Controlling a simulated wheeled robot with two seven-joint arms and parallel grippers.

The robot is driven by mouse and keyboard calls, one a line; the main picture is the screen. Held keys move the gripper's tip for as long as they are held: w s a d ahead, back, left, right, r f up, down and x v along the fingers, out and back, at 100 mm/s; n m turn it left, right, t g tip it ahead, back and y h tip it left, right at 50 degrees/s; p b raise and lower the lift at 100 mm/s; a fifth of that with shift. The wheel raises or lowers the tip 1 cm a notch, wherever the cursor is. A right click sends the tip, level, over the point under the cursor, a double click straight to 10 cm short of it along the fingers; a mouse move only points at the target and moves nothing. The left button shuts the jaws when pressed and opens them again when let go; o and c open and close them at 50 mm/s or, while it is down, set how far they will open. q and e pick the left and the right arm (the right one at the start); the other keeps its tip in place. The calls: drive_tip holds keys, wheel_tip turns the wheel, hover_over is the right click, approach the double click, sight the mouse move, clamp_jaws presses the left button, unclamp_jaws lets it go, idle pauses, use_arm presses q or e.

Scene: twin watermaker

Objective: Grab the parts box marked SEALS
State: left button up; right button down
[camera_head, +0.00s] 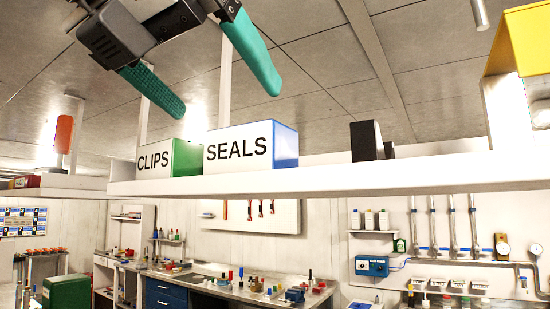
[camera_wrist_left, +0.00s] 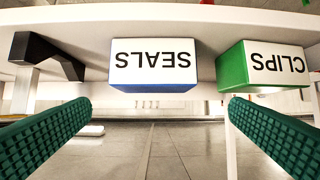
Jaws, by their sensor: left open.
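The SEALS box (camera_head: 240,148) has a white labelled front and a blue side. It stands on a white overhead shelf, just right of the CLIPS box (camera_head: 168,160), which is white and green. My left gripper (camera_head: 228,102) is open, its green fingers spread above and in front of the two boxes in the head view. In the left wrist view the SEALS box (camera_wrist_left: 155,62) appears upside down, ahead of and between the open fingers (camera_wrist_left: 155,132), with clear space between. The CLIPS box (camera_wrist_left: 262,68) is at the right there. My right gripper is not in view.
The white shelf (camera_head: 400,174) runs across the view. A dark block (camera_head: 366,141) stands on it right of SEALS, and a yellow part (camera_head: 520,42) is at upper right. An orange-handled item (camera_head: 63,134) stands at far left. Workbenches with bottles lie below.

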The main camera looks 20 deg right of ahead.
sight(257, 137)
use_arm(q)
drive_tip(key=p+x, duration=0.2)
drive_tip(key=shift+w+d+f, duration=0.15)
drive_tip(key=shift+w+f, duration=0.1)
drive_tip(key=shift+f, duration=0.15)
drive_tip(key=p+x, duration=0.2)
drive_tip(key=x, duration=0.1)
drive_tip(key=p+x, duration=0.1)
drive_tip(key=x, duration=0.1)
drive_tip(key=shift+s+d, duration=0.15)
drive_tip(key=shift+d, duration=0.35)
drive_tip(key=shift+d+f, duration=0.2)
drive_tip(key=shift+f, duration=0.05)
drive_tip(key=shift+w+d, duration=0.1)
drive_tip(key=shift+w, duration=0.15)
drive_tip(key=shift+c, duration=0.2)
drive_tip(key=c, duration=1)
drive_tip(key=shift+c, duration=0.2)
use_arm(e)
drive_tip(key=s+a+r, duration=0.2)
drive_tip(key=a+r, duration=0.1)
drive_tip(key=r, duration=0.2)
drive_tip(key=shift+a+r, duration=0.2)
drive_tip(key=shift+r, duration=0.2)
use_arm(q)
drive_tip(key=shift+r, duration=0.1)
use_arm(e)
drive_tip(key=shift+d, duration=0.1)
